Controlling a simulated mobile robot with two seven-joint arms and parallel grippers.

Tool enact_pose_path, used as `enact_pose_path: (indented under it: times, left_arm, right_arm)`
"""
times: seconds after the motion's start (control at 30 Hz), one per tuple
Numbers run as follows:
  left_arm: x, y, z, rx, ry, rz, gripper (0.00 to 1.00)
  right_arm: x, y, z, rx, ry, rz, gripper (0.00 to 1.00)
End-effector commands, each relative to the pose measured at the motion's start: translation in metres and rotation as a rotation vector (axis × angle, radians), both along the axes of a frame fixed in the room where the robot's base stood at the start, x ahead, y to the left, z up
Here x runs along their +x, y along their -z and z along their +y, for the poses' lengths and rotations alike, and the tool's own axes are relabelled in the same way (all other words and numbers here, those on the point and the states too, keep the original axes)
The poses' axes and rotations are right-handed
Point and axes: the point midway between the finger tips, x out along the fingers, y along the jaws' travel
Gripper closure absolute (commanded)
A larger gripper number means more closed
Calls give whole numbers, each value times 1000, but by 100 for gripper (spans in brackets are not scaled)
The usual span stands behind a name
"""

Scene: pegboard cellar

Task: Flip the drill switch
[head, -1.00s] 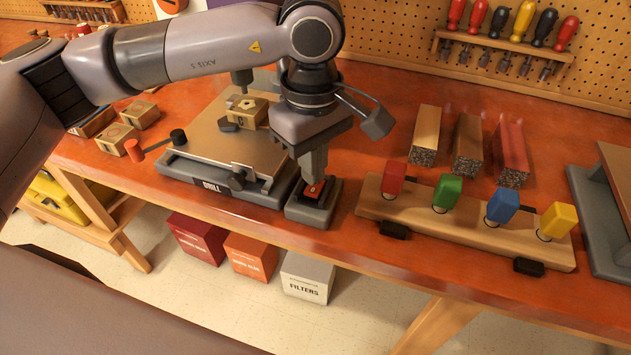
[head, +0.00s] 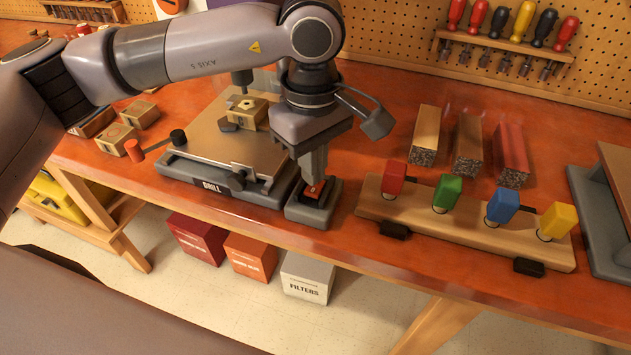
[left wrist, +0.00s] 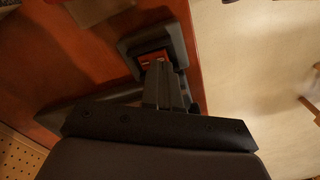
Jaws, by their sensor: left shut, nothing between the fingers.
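The drill switch is a red rocker (head: 314,190) set in a dark grey box (head: 310,213) at the bench's front edge. My left gripper (head: 314,178) points down and is shut and empty, with its fingertips at the rocker. In the left wrist view the fingertips (left wrist: 158,68) meet or nearly meet the red rocker (left wrist: 152,57) inside its grey frame (left wrist: 176,46). They cover part of the rocker, so I cannot tell its position or whether they press on it. The drill base (head: 240,187), labelled DRILL, stands just left of the box. My right gripper is not in view.
A wooden block (head: 247,112) sits on the drill's plate. A rack with coloured handles (head: 400,208) stands right of the switch box, with wooden bars (head: 468,145) behind it. Boxes (head: 307,278) stand under the bench.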

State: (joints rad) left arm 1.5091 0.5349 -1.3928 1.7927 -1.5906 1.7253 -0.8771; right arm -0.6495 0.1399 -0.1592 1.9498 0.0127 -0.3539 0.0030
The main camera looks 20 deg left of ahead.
Motion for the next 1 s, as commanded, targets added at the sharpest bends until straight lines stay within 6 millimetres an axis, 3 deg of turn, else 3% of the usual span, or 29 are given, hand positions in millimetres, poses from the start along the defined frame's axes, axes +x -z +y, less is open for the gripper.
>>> enact_pose_path:
  times: [1.0]
  left_arm:
    - [0, 10, 0, 0, 0, 0, 100]
  right_arm:
    - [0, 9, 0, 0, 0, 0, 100]
